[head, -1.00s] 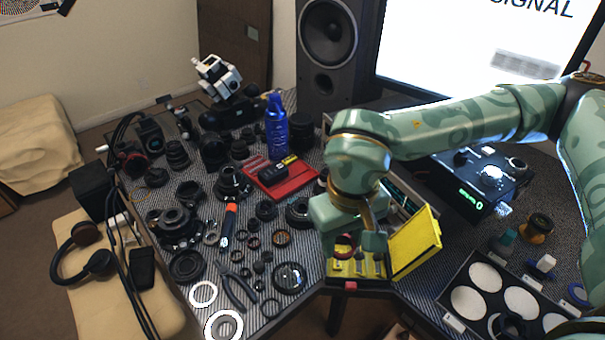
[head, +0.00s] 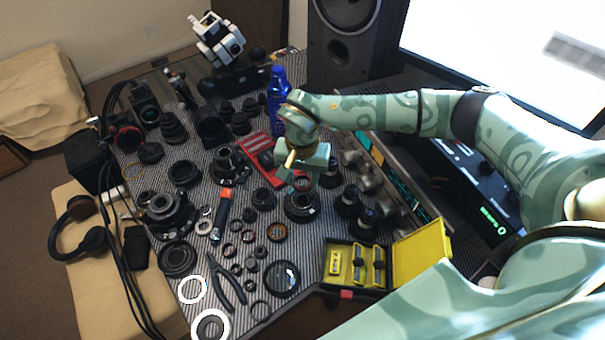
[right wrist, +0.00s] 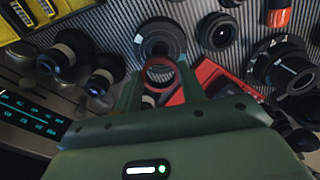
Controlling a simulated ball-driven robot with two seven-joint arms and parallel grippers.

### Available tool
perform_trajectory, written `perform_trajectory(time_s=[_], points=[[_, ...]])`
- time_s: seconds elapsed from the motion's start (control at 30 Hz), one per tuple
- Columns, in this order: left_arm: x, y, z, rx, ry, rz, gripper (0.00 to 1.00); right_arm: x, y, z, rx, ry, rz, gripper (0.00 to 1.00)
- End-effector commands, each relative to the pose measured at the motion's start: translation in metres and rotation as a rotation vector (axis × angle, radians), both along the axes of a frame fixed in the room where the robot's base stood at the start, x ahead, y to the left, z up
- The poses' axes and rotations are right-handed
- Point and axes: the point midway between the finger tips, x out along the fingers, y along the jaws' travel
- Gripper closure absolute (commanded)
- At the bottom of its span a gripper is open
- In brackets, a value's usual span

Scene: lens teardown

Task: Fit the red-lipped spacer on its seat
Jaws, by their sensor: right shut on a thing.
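My right gripper (head: 302,186) is shut on the red-lipped spacer, a small ring whose red rim (right wrist: 160,60) shows between the two fingers in the right wrist view. In the head view the spacer is mostly hidden by the fingers. Just beyond the fingers is a black round lens part (head: 301,208) with an open centre; it also shows in the right wrist view (right wrist: 160,30). The spacer appears above and apart from it. I cannot tell whether this part holds the seat. My left gripper is not in view.
An open yellow case (head: 337,264) stands at the mat's front right. A red tray (head: 256,148) and blue bottle (head: 277,98) are behind the gripper. Dark lens barrels (head: 348,200) stand close to its right. Rings and an orange-handled tool (head: 222,212) lie to the left.

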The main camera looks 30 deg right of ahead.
Motion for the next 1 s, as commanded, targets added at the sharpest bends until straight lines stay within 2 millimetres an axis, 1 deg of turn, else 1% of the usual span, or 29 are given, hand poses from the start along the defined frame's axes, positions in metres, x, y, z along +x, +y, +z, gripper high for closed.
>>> perform_trajectory(time_s=[0.27, 0.5, 0.73, 1.0], points=[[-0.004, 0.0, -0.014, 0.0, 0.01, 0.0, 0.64, 0.0, 0.0, -0.017, 0.0, 0.001, 0.002, 0.81], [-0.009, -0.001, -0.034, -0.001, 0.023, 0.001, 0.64, -0.001, 0.0, -0.041, 0.0, 0.004, 0.003, 0.81], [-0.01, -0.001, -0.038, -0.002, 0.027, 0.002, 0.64, 0.0, 0.0, -0.054, 0.0, 0.0, 0.002, 0.81], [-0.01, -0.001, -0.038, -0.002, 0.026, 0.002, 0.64, -0.001, 0.001, -0.059, -0.001, -0.001, 0.003, 0.81]])
